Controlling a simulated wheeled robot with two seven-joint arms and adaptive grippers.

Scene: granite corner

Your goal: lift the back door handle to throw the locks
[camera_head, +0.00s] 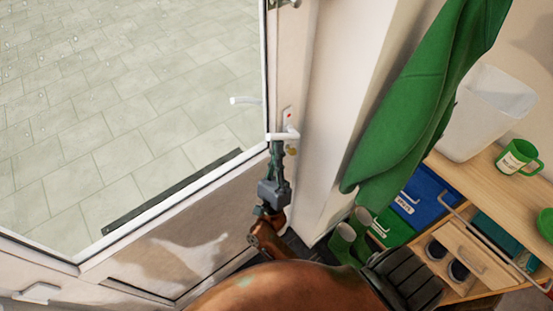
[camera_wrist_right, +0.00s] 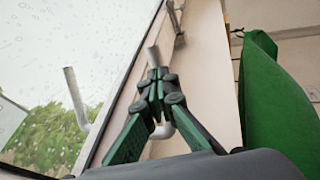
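The white back door handle (camera_head: 291,133) sits on the door's edge stile, its lever pointing left and about level. My right gripper (camera_head: 275,147) reaches up to the lever from below. In the right wrist view the fingers (camera_wrist_right: 158,85) are close together on both sides of the handle; the lever's bend (camera_wrist_right: 163,130) and its free end (camera_wrist_right: 153,56) show beyond them. The fingers hide the lever's middle part. A second white handle (camera_head: 245,100) shows through the glass on the outer side. My left gripper is not in view.
A green coat (camera_head: 420,100) hangs right of the door frame. Green boots (camera_head: 345,240) stand below it. A wooden shelf unit (camera_head: 455,172) at the right holds a green mug (camera_head: 517,158), a white bin (camera_head: 487,112) and coloured boxes. Wet paving lies outside the glass.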

